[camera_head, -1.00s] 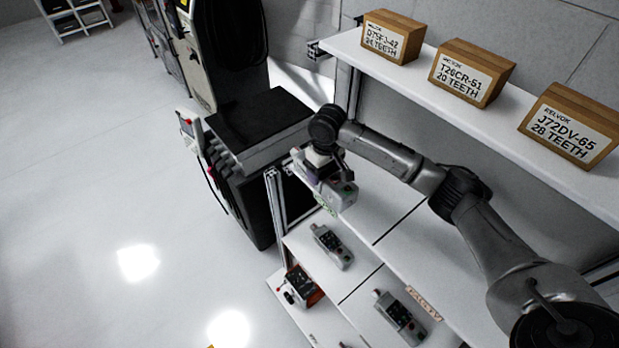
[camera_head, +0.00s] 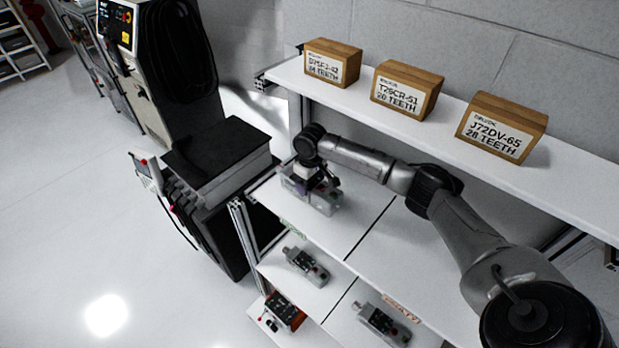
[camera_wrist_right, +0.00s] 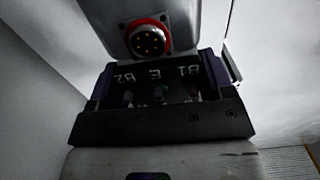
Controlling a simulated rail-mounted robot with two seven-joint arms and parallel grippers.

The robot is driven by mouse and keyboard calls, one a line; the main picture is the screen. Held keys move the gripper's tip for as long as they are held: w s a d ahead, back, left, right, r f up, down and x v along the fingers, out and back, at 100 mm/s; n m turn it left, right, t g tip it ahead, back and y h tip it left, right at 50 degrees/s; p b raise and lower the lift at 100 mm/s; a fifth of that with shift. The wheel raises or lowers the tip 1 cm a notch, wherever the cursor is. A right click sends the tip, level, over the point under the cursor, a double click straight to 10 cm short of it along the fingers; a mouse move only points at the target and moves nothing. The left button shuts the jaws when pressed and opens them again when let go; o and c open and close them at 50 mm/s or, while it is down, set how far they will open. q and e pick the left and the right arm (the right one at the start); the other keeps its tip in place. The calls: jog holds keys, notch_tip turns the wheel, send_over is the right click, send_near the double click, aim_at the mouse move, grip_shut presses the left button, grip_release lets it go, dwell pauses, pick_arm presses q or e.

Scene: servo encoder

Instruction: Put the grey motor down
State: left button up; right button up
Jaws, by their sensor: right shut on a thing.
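My right gripper (camera_head: 312,186) is shut on the grey motor (camera_head: 326,203) at the left end of the middle shelf (camera_head: 345,222). The motor is over or on the shelf's left section; I cannot tell if it touches. In the right wrist view the grey motor (camera_wrist_right: 180,12) shows a round connector with a red ring and pins. The dark terminal part marked "B2 E B1" lies between the purple-edged fingers of the right gripper (camera_wrist_right: 158,92). My left gripper is not in view.
A green label (camera_head: 292,229) and an orange label reading FAULTY (camera_head: 402,308) mark the shelf's front edge. Similar grey units (camera_head: 306,266) and a red-sided unit (camera_head: 284,311) lie below. Three cardboard boxes (camera_head: 405,89) stand on the upper shelf (camera_head: 440,125). A black-topped cabinet (camera_head: 215,160) stands left.

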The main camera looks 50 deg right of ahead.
jog(key=shift+f+p, duration=0.35)
jog(key=shift+f, duration=1.15)
jog(key=shift+d+f, duration=0.1)
jog(key=shift+f, duration=0.1)
jog(key=shift+d+f, duration=0.1)
jog(key=shift+f, duration=0.1)
jog(key=o, duration=1.4)
jog(key=shift+f, duration=0.2)
jog(key=o, duration=0.4)
jog(key=shift+o, duration=0.2)
jog(key=shift+r, duration=0.15)
